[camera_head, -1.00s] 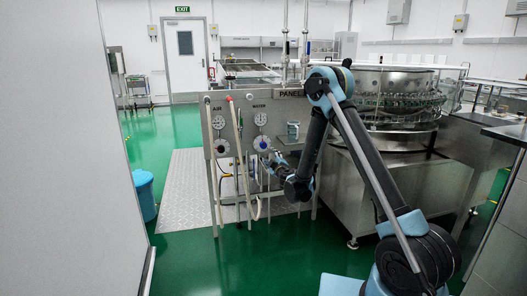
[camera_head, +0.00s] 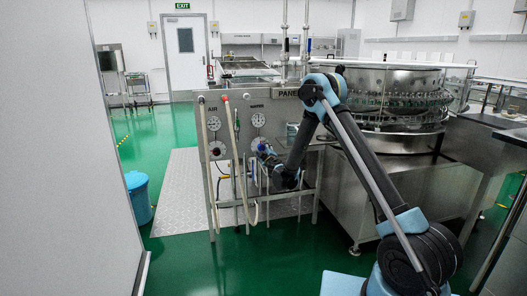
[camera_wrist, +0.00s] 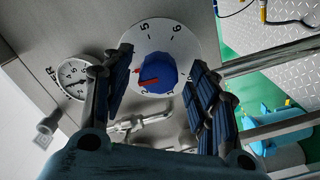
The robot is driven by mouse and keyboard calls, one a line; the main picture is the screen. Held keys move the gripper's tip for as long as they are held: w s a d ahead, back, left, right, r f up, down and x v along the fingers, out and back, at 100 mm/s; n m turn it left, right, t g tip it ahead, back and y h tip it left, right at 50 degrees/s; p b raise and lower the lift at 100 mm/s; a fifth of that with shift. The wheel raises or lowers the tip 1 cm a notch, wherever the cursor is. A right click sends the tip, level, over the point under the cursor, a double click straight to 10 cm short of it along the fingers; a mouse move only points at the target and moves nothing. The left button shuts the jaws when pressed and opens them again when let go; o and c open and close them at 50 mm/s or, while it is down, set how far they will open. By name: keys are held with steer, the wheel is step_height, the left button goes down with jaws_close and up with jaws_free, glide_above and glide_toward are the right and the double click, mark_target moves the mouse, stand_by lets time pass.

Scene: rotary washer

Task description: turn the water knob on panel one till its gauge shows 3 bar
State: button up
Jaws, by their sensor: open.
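The blue water knob (camera_wrist: 155,74), with a red mark, sits on a round white numbered dial in the wrist view. My gripper (camera_wrist: 160,62) is open, with one finger on each side of the knob in that view; I cannot tell whether they touch it. In the head view, my gripper (camera_head: 262,150) is at the panel and hides most of the knob. The water gauge (camera_head: 258,120) is above the knob on the metal panel (camera_head: 236,112). It also shows in the wrist view (camera_wrist: 75,78), tilted; its needle reading is too small to tell.
The air gauge (camera_head: 213,126) and air knob (camera_head: 216,150) are left of the water ones. Pale hoses (camera_head: 207,165) hang down the panel front. The large steel washer (camera_head: 385,100) stands to the right. A blue bin (camera_head: 139,197) stands on the green floor at left.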

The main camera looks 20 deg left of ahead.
steer(key=shift+w+a, duration=0.3)
steer(key=shift+w, duration=0.1)
steer(key=c, duration=1.1)
steer(key=shift+o, duration=0.2)
steer(key=o, duration=1.1)
steer(key=shift+c, duration=0.2)
steer(key=shift+s, duration=0.15)
